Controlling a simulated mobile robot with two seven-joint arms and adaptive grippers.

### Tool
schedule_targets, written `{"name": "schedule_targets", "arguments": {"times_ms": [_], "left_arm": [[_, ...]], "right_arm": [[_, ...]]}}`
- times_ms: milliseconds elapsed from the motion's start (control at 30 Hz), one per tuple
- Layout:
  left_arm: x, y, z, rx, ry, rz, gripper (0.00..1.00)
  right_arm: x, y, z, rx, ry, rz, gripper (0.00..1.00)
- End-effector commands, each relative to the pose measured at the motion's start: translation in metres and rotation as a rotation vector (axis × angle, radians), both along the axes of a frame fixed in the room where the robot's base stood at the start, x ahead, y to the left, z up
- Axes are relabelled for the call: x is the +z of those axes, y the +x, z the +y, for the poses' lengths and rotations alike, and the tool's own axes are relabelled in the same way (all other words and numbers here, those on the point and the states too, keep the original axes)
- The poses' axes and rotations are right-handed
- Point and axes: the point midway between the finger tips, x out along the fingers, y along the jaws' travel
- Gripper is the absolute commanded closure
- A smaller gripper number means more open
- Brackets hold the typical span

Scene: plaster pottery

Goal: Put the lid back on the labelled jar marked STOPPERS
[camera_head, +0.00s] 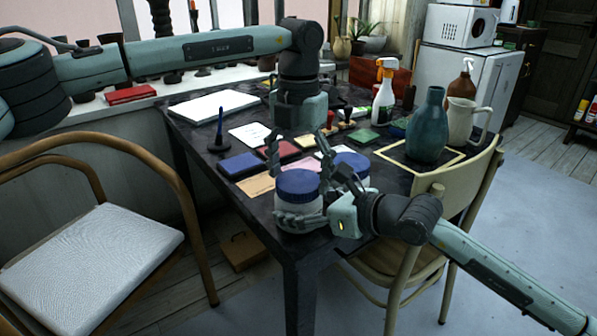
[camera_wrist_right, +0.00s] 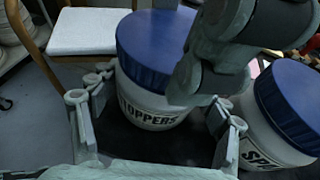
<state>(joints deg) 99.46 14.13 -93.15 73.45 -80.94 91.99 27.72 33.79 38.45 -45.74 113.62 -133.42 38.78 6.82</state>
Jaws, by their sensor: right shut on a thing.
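The STOPPERS jar (camera_wrist_right: 150,108) is white with dark lettering, its first letter partly hidden, and stands at the table's near corner. It also shows in the head view (camera_head: 297,214). Its blue lid (camera_head: 298,182) sits on top and looks level; it fills the upper middle of the wrist view (camera_wrist_right: 150,45). My right gripper (camera_head: 300,222) is shut around the jar's body. My left gripper (camera_head: 300,168) points down just above the lid, fingers spread and open. Whether its fingertips touch the lid is unclear. Its body hides the lid's right side in the wrist view.
A second white jar (camera_wrist_right: 268,130) with a blue lid stands close to the right. Ink pads, stamps and a card lie behind. A teal vase (camera_head: 427,128), a cream jug (camera_head: 464,120) and a spray bottle (camera_head: 384,95) stand at the right. A chair (camera_head: 440,185) stands against the table.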

Motion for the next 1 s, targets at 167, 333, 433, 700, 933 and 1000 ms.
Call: {"name": "schedule_targets", "arguments": {"times_ms": [167,333,433,700,933,1000], "left_arm": [[0.0001,0.0000,0.0000,0.000,0.000,0.000,0.47],[0.0001,0.0000,0.0000,0.000,0.000,0.000,0.62],[0.0001,0.0000,0.0000,0.000,0.000,0.000,0.62],[0.0001,-0.0001,-0.0001,0.000,0.000,0.000,0.03],[0.0002,-0.0001,-0.0001,0.000,0.000,0.000,0.03],[0.0021,0.0000,-0.0001,0.000,0.000,0.000,0.03]], "right_arm": [[-0.0007,-0.0002,-0.0001,0.000,0.000,0.001,1.00],[-0.0007,-0.0002,-0.0001,0.000,0.000,0.001,1.00],[-0.0006,-0.0002,0.0000,0.000,0.000,0.001,1.00],[-0.0007,-0.0002,-0.0001,0.000,0.000,0.001,1.00],[-0.0007,-0.0003,0.0000,0.000,0.000,0.001,1.00],[-0.0006,-0.0002,0.0000,0.000,0.000,0.001,1.00]]}}
